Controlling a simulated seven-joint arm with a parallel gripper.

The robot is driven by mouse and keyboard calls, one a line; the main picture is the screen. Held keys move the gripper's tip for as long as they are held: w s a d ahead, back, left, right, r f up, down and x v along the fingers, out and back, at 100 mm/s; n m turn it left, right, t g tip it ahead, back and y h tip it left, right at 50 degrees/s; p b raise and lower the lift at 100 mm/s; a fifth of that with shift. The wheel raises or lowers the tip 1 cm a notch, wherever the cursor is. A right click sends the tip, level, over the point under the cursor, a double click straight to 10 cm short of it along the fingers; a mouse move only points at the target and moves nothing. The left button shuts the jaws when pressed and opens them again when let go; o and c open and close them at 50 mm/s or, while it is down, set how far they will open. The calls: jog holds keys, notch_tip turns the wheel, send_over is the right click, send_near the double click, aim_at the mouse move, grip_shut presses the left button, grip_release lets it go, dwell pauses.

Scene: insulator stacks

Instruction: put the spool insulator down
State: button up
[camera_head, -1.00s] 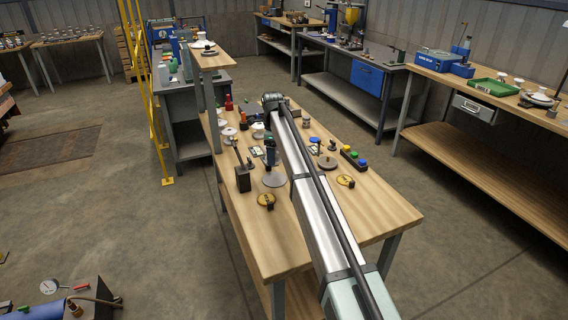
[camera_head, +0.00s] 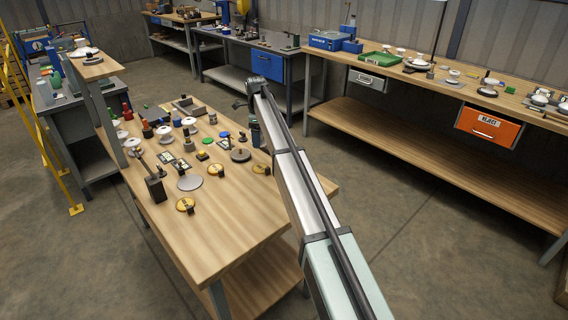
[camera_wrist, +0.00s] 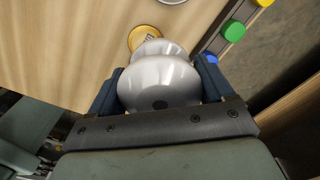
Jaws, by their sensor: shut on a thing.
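The spool insulator (camera_wrist: 160,82) is glossy white with two rounded flanges and a dark hole in its near end. In the wrist view it sits between the two blue fingers of my gripper (camera_wrist: 158,88), which is shut on it. In the head view my gripper (camera_head: 256,132) hangs near the right side of the wooden table (camera_head: 225,240). The insulator cannot be made out there. In the wrist view the table top (camera_wrist: 50,40) lies beyond the insulator; the gap between them cannot be judged.
A yellow disc (camera_wrist: 142,38) lies just beyond the insulator. A strip with a green button (camera_wrist: 233,31) is close to the right finger. Several small parts and a grey disc (camera_head: 190,182) crowd the table's left and middle. The table's front is clear.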

jog(key=w+d+m, duration=0.1)
jog(key=w+d, duration=0.1)
jog(key=d, duration=0.8)
jog(key=shift+a+f, duration=0.15)
jog(key=shift+f, duration=4.95)
jog(key=shift+f, duration=0.1)
jog(key=o, duration=1.2)
jog(key=shift+o, duration=0.2)
notch_tip(320, 180, up, 12)
